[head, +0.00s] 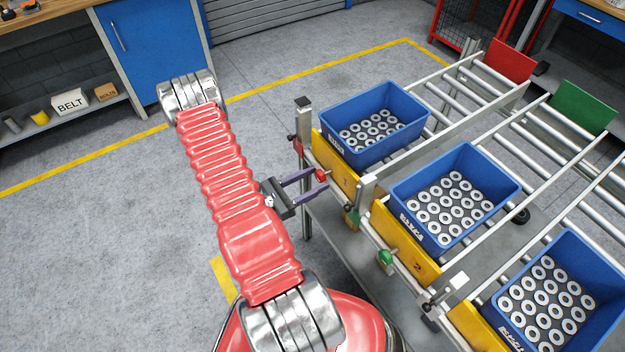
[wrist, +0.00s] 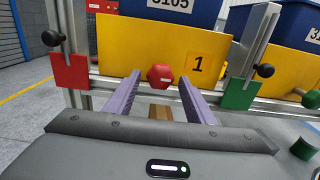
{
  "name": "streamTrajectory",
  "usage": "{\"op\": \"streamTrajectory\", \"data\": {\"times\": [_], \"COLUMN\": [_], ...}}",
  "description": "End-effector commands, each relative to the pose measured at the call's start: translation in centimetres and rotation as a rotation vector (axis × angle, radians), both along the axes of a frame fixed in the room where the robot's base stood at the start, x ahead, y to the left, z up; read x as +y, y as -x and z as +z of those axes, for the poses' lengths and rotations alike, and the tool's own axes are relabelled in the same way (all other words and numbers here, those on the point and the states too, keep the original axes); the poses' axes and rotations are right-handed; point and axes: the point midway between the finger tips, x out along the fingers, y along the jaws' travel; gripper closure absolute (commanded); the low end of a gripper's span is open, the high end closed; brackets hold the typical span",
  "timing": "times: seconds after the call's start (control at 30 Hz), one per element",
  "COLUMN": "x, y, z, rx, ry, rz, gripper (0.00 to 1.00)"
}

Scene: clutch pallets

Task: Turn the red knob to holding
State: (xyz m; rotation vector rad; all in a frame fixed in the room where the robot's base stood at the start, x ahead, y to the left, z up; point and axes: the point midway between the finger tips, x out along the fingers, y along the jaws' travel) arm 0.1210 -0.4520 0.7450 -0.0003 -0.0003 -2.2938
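The red knob (wrist: 160,76) is a small faceted knob with a pale label, at the lower edge of the yellow panel marked 1 (wrist: 185,50). It also shows in the head view (head: 322,175), at the front of the left lane. My gripper (wrist: 159,79) is open, with its purple fingers pointing at the knob. One fingertip is on each side of the knob, with a visible gap on both sides in the wrist view. How deep the fingertips reach along the knob I cannot tell. No holding mark is readable.
A red plate (wrist: 72,72) and a green plate (wrist: 240,92) flank the panel, near black knobs. Blue crates (head: 362,153) of metal rings stand on the roller lanes. The floor at left is clear.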

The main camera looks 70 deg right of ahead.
Motion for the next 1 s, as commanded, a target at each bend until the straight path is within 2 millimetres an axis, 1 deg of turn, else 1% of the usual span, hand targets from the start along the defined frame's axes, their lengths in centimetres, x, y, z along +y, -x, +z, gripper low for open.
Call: {"op": "streamTrajectory", "data": {"times": [0.03, 0.07, 0.67, 0.77, 0.8, 1.0], "x": [0.01, 0.01, 0.04, 0.04, -0.52, -0.05], "y": [-0.01, -0.01, 0.0, 0.0, -0.03, -0.17], "z": [0.0, 0.0, -0.01, -0.01, 0.0, 0.0], "rx": [0.0, 0.0, 0.0, 0.0, -0.001, 0.002], "ry": [0.0, 0.0, 0.0, 0.0, 0.001, -0.002], "rz": [0.0, 0.0, 0.0, 0.0, -0.001, 0.004], "gripper": [0.55, 0.57, 0.99, 1.0, 1.0, 1.0]}}
